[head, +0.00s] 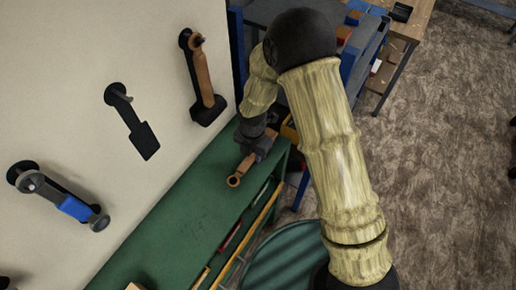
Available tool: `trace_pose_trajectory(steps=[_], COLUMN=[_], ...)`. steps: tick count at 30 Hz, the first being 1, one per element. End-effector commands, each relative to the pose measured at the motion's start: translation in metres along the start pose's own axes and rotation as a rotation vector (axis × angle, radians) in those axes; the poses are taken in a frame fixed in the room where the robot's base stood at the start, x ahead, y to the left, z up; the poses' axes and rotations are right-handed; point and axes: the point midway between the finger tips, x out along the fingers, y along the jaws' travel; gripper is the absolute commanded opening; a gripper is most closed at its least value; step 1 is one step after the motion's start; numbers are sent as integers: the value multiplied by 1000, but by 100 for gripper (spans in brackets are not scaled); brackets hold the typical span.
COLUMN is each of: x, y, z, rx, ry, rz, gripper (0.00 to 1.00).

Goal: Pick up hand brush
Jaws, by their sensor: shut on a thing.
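The hand brush (238,174) has an orange-brown wooden handle with a ring at its lower left end. It lies at or just above the green bench top (190,215), near the far end; I cannot tell whether it touches it. My gripper (256,149) is shut on the brush, near the handle's upper right part. The brush's bristle end is mostly hidden by my gripper and arm.
On the cream wall at left hang a brown-handled tool (203,77), a black paddle-like tool (137,128) and a blue-and-black tool (72,207). A blue-framed rack (364,45) and wooden table (407,22) stand behind. A round green drum (285,255) is below; floor at right is open.

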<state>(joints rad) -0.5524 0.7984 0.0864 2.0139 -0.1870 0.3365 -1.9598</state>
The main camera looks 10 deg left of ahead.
Motion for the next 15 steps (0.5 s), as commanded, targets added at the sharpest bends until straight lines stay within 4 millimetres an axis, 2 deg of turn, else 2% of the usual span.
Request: trace_pose_trajectory(steps=[8,15], x=[-6,-36], y=[0,1], z=[0,1], rx=[0,2], ry=[0,-3], rz=[2,6], gripper=[0,0])
